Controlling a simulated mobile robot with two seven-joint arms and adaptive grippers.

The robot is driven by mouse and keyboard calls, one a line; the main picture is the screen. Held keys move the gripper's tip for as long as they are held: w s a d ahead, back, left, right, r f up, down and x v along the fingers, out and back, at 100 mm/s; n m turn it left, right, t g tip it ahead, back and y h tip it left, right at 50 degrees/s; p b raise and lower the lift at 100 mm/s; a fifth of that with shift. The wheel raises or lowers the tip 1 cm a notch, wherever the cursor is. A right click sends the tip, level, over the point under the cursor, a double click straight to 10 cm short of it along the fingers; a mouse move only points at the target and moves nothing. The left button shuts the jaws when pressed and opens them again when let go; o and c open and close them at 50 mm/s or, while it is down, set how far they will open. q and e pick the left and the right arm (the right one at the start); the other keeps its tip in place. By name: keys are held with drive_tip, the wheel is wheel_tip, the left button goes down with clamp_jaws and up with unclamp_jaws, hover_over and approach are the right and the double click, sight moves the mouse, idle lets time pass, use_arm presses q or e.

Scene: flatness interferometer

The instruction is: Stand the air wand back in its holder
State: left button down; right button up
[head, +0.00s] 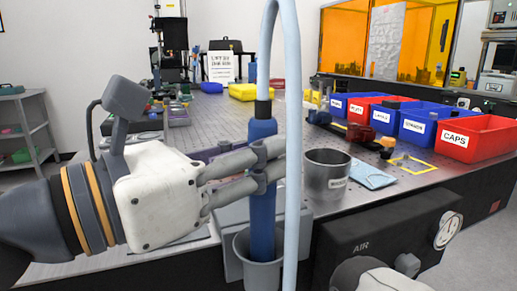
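The air wand (262,216) is a blue cylinder with a black collar on top and a pale blue hose (292,130) looping up from it and down in front. It stands about upright. My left gripper (266,166) comes in from the left, its grey fingers closed around the wand's upper body. The holder (262,274) is a grey cup at the front edge of the bench. The wand's lower end is within the cup's mouth, its tip hidden behind the front rim. I cannot tell whether it rests on the bottom. My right gripper's fingers do not show.
A metal beaker (326,175) stands just right of the wand, with a light blue cloth (372,175) beside it. A black box marked AIR (385,238) with a gauge (447,230) is at the right front. Blue and red bins (468,140) line the right side.

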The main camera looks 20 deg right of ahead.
use_arm(q)
drive_tip(key=shift+f+b, duration=0.45)
drive_tip(key=shift+f, duration=0.6)
drive_tip(key=c, duration=1.3)
unclamp_jaws()
drive_tip(key=v, duration=0.7)
drive_tip(key=shift+s+a, duration=0.1)
drive_tip(key=shift+a, duration=0.2)
